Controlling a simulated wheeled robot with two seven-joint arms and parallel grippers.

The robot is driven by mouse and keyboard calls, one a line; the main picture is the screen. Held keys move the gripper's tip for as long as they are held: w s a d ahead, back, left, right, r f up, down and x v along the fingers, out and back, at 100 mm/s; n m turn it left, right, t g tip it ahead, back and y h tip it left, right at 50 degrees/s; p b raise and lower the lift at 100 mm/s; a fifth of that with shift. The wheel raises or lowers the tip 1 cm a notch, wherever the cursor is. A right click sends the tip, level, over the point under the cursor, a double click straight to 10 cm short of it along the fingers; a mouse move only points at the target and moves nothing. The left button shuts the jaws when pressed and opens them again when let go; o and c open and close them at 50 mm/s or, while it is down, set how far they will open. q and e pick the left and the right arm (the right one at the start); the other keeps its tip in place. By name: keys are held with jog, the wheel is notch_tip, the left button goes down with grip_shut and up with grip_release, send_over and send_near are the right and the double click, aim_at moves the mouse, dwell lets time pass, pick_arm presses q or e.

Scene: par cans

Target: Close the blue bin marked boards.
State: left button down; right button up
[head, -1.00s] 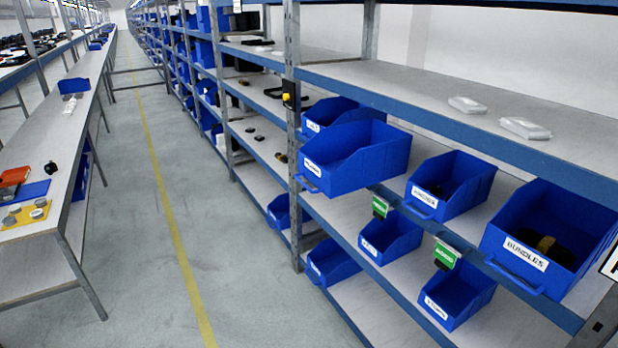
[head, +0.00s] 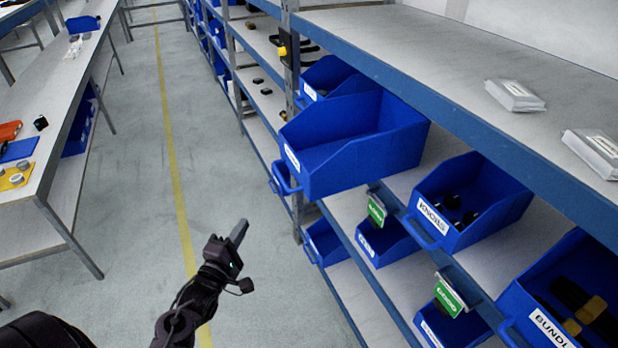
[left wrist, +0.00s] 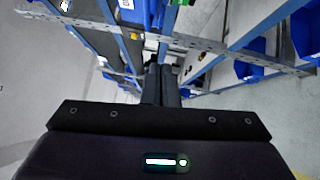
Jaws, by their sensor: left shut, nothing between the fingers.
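A large empty blue bin (head: 365,160) juts out from the upper bin row over the aisle, well past its neighbours. Its front label is too slanted to read, so I cannot confirm that it says boards. My left gripper (head: 241,230) is in the aisle, below and left of this bin, apart from it, with its fingers shut and empty. In the left wrist view the shut fingers (left wrist: 161,83) point toward the racks, and nothing is between them. My right gripper is in neither view.
A blue bin that seems marked knobs (head: 470,205) and one marked bundles (head: 560,300) sit to the right. Green tags (head: 376,209) hang at the shelf edge. A steel post (head: 290,60) stands behind the jutting bin. A workbench (head: 50,190) is left; the aisle floor is clear.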

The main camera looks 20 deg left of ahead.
pick_arm(q)
jog(key=w+r+p, duration=0.2)
jog(key=w, duration=0.4)
jog(key=w+d+r+p, duration=0.1)
jog(key=w+p, duration=0.1)
jog(key=w, duration=0.4)
jog(key=shift+w+d+r+t+p, duration=0.3)
jog(key=shift+w+r+p, duration=0.05)
